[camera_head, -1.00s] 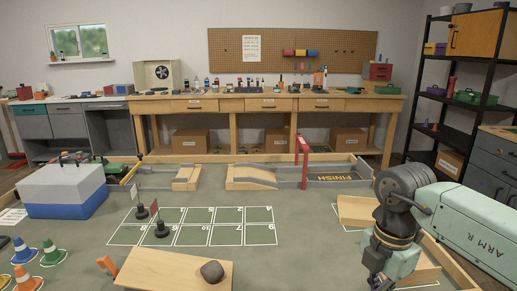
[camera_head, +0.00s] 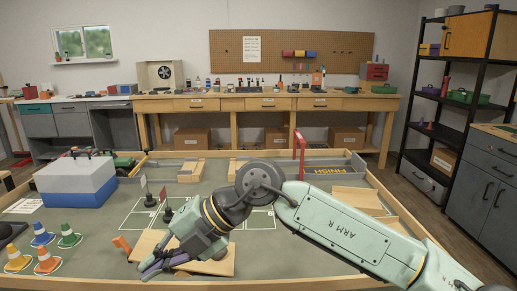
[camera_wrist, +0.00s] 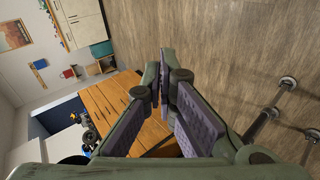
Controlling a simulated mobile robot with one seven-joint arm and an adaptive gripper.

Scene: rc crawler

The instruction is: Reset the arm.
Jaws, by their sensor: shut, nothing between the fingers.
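My arm reaches in from the lower right of the head view, over the front of the track table (camera_head: 330,280). My gripper (camera_head: 148,274) is shut and empty, pointing left and down in front of the wooden ramp board (camera_head: 222,268). Whether it touches the board cannot be told. In the wrist view my gripper (camera_wrist: 168,62) shows its purple pads closed together at the tips, with nothing between them. My forearm hides part of the numbered grid (camera_head: 135,226).
Orange, blue and green cones (camera_head: 47,262) stand left of my gripper. A grey and blue box (camera_head: 75,183) sits behind them. A red gate (camera_head: 299,150) stands at the back. The wrist view shows bare wooden floor (camera_wrist: 230,30) and wooden drawers (camera_wrist: 105,100).

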